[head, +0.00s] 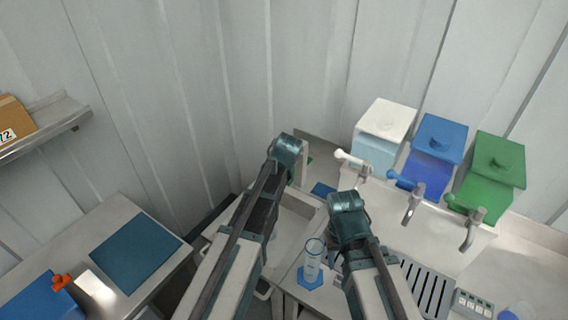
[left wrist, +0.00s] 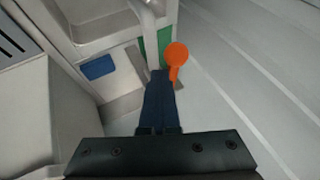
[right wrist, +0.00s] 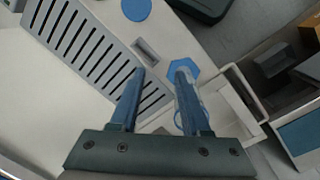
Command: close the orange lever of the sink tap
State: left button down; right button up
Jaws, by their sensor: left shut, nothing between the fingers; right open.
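The orange lever (left wrist: 176,54) of the tap shows in the left wrist view as a round knob on a short stem. My left gripper (left wrist: 159,74) is shut and empty. Its fingertips are right beside the lever's stem, on the left; I cannot tell whether they touch. In the head view my left arm reaches over the sink (head: 293,228) and I cannot make out the lever. My right gripper (right wrist: 160,74) is open above the bench, with its right finger in front of a clear cylinder on a blue six-sided base (right wrist: 184,67).
White (head: 384,128), blue (head: 432,150) and green (head: 493,172) containers with taps stand at the back right. A slotted drain grate (head: 428,285) lies at the front. A shelf (head: 45,125) with a cardboard box hangs at left. A side table (head: 110,215) carries a dark mat.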

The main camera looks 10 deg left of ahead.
pick_arm(q)
jog(key=shift+w+a+m+h, duration=0.15)
jog(key=shift+a+m+h, duration=0.55)
jog(key=shift+a+m, duration=0.35)
jog(key=shift+w+a+m+h, duration=0.3)
jog(key=shift+a+m+h, duration=0.25)
jog(key=shift+m, duration=0.4)
jog(key=w+a+m+h, duration=0.3)
jog(key=w+m+h, duration=0.1)
jog(key=w+m, duration=0.2)
jog(key=shift+a+g, duration=0.3)
jog(key=shift+g, duration=0.1)
jog(key=shift+w+r, duration=0.1)
jog(key=shift+w, duration=0.1)
jog(key=shift+s, duration=0.15)
